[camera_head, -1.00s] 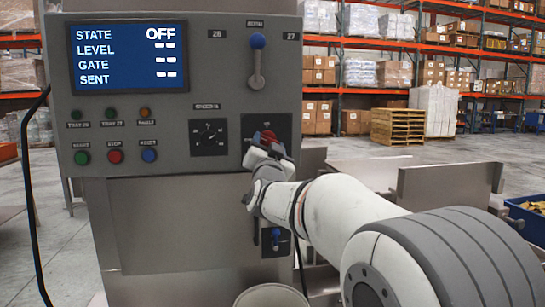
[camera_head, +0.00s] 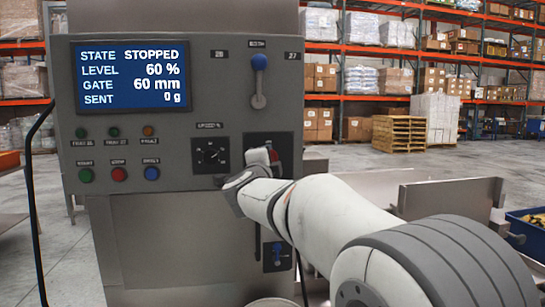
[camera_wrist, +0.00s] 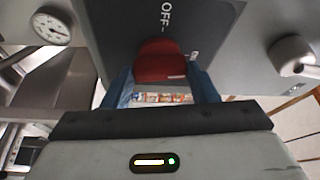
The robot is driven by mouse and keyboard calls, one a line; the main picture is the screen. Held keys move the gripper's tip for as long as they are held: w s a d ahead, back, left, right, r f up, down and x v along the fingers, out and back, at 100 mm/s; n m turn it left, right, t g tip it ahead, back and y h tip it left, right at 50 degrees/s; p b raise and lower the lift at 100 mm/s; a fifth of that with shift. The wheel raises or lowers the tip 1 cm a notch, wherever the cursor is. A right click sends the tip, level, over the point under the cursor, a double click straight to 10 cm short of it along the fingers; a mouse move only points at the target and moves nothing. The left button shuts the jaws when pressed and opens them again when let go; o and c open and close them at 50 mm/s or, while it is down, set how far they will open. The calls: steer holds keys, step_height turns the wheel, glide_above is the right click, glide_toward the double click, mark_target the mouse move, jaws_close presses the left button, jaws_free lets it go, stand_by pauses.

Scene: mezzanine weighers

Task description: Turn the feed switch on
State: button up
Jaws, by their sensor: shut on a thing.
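The feed switch (camera_wrist: 161,63) is a red rotary knob on a dark plate (camera_wrist: 192,20) lettered OFF in the wrist view. My gripper (camera_head: 263,157) is largely hidden behind my wrist in the head view. The display (camera_head: 131,76) reads STATE STOPPED, LEVEL 60 %, GATE 60 mm, SENT 0 g.
A blue-knobbed lever (camera_head: 259,80) stands above the switch. A black dial (camera_head: 210,155) and several coloured buttons (camera_head: 119,174) are to its left. A small blue-knobbed switch (camera_head: 277,251) is below. A gauge (camera_wrist: 52,27) shows in the wrist view. Metal bins (camera_head: 450,197) stand at right.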

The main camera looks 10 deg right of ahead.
steer(key=shift+r+m+g+p, duration=0.2)
steer(key=shift+m+g+p, duration=0.2)
steer(key=shift+m+p, duration=0.45)
steer(key=shift+m, duration=0.25)
steer(key=o, duration=1)
steer(key=shift+f, duration=0.1)
steer(key=v, duration=0.7)
steer(key=shift+s+a, duration=0.1)
steer(key=shift+s, duration=0.3)
